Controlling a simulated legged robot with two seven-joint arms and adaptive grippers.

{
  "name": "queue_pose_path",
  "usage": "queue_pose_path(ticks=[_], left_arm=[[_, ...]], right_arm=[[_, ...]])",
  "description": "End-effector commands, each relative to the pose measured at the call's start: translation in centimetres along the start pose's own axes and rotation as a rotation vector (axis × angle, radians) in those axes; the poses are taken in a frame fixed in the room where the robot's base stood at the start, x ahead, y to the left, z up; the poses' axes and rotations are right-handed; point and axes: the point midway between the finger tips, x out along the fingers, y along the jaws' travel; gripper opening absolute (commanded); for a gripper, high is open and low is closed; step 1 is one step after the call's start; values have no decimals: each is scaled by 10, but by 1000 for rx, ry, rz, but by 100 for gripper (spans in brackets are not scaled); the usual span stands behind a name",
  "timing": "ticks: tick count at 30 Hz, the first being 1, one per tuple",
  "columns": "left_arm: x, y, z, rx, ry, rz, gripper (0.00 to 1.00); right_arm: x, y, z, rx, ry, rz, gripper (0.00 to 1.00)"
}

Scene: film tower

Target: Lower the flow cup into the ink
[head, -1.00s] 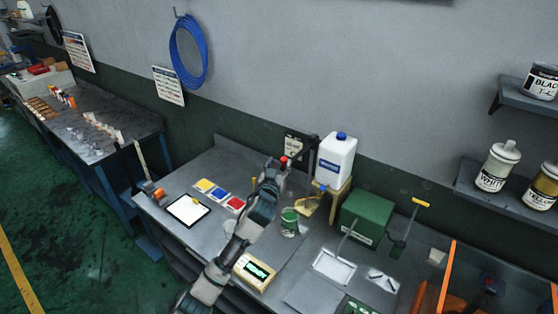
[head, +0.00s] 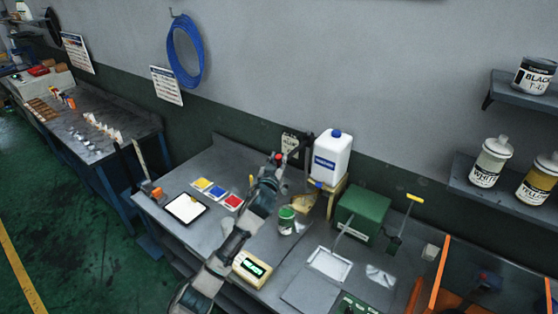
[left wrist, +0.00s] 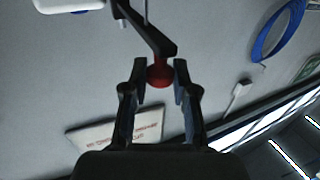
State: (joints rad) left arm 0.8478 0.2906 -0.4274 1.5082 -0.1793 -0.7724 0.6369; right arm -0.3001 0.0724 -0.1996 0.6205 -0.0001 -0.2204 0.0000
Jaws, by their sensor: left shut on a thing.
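My left gripper (head: 275,163) is above the grey bench in the head view. In the left wrist view its two fingers (left wrist: 160,76) are on either side of a red ball knob (left wrist: 160,75), which sits at the end of a black lever arm (left wrist: 148,30). The red knob also shows small in the head view (head: 280,157). An open green can (head: 287,219) with a white label stands on the bench, right of my left forearm. A brassy, tan piece (head: 303,204) lies behind the can; I cannot tell if it is the flow cup. My right gripper is out of view.
A white jug (head: 332,158) stands on a wooden stand behind the can. A green box (head: 362,214) is to its right. Colour cards (head: 217,193), a tablet (head: 186,208) and a display box (head: 251,267) lie around my left arm.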

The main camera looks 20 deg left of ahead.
Motion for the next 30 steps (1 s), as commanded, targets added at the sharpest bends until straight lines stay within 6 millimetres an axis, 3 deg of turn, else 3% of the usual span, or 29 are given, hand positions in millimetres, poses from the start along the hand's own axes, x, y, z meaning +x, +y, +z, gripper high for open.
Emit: queue_pose_path(ticks=[5, 15, 21, 24, 30], left_arm=[[0, 3, 25, -2, -2, 5, 0], [0, 3, 122, -3, -6, 5, 0], [0, 3, 164, -2, -5, 5, 0], [0, 3, 180, -2, -5, 6, 0], [0, 4, 199, -2, -3, 6, 0]], right_arm=[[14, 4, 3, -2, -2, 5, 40], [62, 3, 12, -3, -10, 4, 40], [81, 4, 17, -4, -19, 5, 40], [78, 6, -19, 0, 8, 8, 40], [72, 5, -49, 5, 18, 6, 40]])
